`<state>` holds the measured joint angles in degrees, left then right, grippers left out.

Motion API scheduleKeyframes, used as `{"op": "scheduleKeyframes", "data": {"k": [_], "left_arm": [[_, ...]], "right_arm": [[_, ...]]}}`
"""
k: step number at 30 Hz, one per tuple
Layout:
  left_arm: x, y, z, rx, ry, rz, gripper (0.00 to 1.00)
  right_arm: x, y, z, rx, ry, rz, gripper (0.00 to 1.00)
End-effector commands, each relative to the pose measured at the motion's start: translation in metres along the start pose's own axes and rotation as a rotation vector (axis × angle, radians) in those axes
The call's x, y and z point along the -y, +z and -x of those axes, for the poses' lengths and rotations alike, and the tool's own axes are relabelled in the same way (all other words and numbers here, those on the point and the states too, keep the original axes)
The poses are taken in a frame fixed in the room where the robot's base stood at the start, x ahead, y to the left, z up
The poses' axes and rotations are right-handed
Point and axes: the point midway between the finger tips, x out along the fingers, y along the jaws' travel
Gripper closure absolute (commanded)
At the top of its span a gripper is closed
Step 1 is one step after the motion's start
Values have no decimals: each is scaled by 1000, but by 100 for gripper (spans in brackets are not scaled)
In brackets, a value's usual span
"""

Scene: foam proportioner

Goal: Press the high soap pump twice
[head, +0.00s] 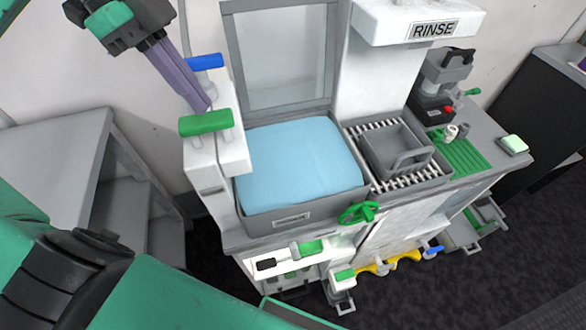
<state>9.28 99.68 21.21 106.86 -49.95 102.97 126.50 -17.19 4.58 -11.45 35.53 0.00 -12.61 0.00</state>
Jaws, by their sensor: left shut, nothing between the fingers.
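A white pump housing (202,153) stands at the left end of the washing unit. It carries a blue handle (206,62) at the back and a green handle (206,123) at the front. No label shows which of them is the high soap pump. My left gripper (205,106) comes in from the upper left with its purple fingers shut and empty. The fingertips point down between the two handles, just behind the green one in the picture. I cannot tell whether they touch anything. The fingers hide part of the housing top. My right gripper is not in view.
A basin of blue liquid (298,160) with a raised clear panel (282,55) lies right of the housing. A slatted rack holds a grey container (392,150). A white RINSE head (425,20) overhangs the unit. A grey shelf (52,150) stands left.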

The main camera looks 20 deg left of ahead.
Motion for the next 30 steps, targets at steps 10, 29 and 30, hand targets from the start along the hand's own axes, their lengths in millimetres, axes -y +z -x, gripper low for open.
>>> {"op": "scheduleKeyframes", "data": {"k": [10,29,30], "left_arm": [[0,2,-6,0,0,0,100],[0,11,-26,0,1,0,100],[0,12,-28,1,1,0,100]], "right_arm": [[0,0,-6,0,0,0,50],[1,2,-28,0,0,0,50],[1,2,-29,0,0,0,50]]}}
